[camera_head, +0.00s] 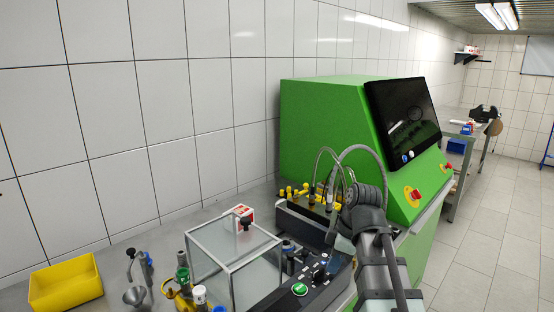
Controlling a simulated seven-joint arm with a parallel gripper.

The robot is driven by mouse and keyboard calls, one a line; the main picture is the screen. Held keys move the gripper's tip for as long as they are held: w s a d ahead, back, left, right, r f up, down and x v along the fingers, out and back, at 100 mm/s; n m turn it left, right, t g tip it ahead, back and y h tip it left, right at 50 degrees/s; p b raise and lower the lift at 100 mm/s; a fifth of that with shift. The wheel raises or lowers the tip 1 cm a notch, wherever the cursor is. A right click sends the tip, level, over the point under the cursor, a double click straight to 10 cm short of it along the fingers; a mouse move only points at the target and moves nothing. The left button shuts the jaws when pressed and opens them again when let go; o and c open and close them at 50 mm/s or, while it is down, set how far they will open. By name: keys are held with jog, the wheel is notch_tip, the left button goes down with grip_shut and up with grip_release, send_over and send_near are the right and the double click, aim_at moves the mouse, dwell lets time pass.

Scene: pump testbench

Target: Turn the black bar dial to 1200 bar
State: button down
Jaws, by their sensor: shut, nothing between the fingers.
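The dark control panel (284,306) of the bench unit is at the bottom centre, with a round green button (299,289) and several small dark controls. The black bar dial (319,274) appears to be the dark knob up and right of the green button; its pointer and scale are too small to read. My arm rises from the bottom right and bends down toward the panel. My gripper (333,264) is small and dark at the panel's right side, close to the dial. It is shut with nothing held. I cannot tell whether it touches the dial.
A clear box (235,262) with a metal frame stands left of the panel. Yellow-capped fittings (293,192) and looping hoses are behind it. A green machine (325,125) with a black screen (402,112) stands at the back. A yellow bin (65,283) is at the far left.

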jog(key=shift+s+a, duration=0.25)
jog(key=shift+s, duration=0.65)
jog(key=shift+s+a, duration=0.25)
jog(key=shift+s, duration=0.1)
dwell(0.6)
jog(key=shift+d, duration=0.15)
jog(key=shift+s+d+r, duration=0.1)
jog(key=shift+s+d, duration=0.1)
jog(key=shift+s, duration=0.05)
notch_tip(320, 180, up, 6)
jog(key=shift+f, duration=0.1)
dwell(0.8)
jog(key=shift+w+d+f, duration=0.1)
jog(key=shift+w+f, duration=0.3)
jog(key=shift+f, duration=0.6)
jog(key=shift+w+d+f, duration=0.1)
jog(key=shift+w+f, duration=0.3)
jog(key=shift+f, duration=0.6)
jog(key=shift+w+f, duration=0.4)
jog(key=shift+f, duration=0.6)
